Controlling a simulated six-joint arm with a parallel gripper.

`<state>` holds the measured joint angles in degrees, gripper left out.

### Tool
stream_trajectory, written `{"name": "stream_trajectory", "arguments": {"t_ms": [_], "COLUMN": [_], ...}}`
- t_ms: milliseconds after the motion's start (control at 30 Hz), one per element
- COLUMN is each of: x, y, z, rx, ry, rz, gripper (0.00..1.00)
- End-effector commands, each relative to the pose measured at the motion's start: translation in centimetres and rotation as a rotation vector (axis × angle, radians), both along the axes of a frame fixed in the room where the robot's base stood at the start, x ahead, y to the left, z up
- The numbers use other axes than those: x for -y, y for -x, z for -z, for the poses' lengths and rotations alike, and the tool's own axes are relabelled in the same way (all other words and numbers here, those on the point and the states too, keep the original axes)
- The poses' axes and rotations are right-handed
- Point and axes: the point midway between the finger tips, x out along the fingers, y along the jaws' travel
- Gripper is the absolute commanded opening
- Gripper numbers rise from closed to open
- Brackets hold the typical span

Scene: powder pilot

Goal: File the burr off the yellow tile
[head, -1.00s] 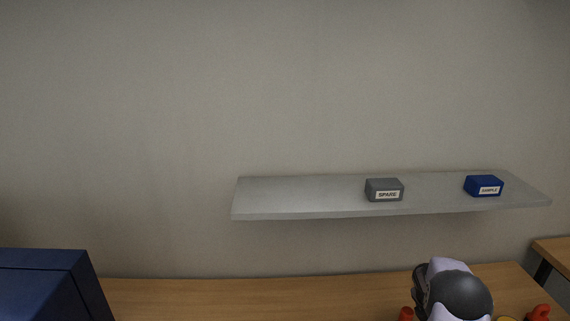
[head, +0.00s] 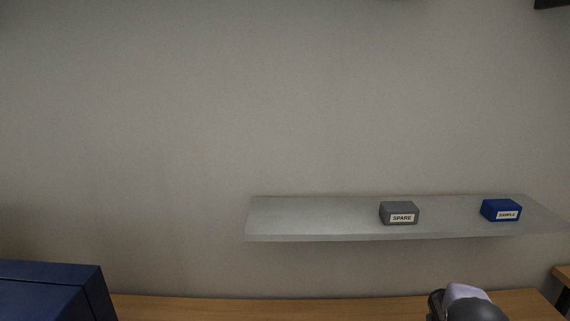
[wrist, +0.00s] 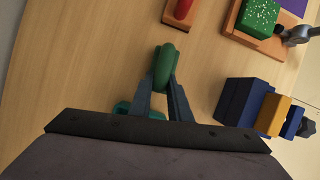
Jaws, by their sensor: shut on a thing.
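My gripper (wrist: 165,88) shows in the wrist view, shut on a rounded green object (wrist: 166,62), perhaps a tool handle. Most of what it holds is hidden or seen end-on, so I cannot tell if it is a file. A teal piece (wrist: 122,107) shows beside the left finger, partly hidden. A yellow-orange block (wrist: 273,114) stands at the right among blue blocks; I cannot tell if it is the yellow tile. No burr can be made out. The head view shows part of my arm at the bottom right, but not the gripper.
In the wrist view, a speckled green block (wrist: 258,17) sits on an orange-brown board (wrist: 236,32) beside a grey metal fitting (wrist: 298,36). A red object (wrist: 182,9) is at the top. Dark blue blocks (wrist: 240,100) stand right. The head view shows a wall shelf (head: 310,220).

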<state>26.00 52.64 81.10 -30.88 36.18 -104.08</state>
Motion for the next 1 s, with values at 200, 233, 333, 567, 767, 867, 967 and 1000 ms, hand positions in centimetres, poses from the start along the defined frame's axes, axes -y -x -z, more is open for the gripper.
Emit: {"name": "stream_trajectory", "arguments": {"t_ms": [200,233,333,567,767,867,967,1000], "x": [0.0,0.0,0.0,0.0,0.0,0.0,0.0,0.0], "y": [-0.1,-0.1,-0.1,-0.1,-0.1,-0.1,-0.1,-0.1], "z": [-1.4,-1.6,-2.1,-3.4,-4.4,-4.8,-4.9,-4.9], "rx": [0.001,0.001,0.001,0.001,0.001,0.001,0.001,0.001], "ry": [0.001,0.001,0.001,0.001,0.001,0.001,0.001,0.001], "rz": [0.000,0.000,0.000,0.000,0.000,0.000,0.000,0.000], "gripper": [0.00,0.00,0.00,0.00,0.00,0.00,0.00,0.00]}}
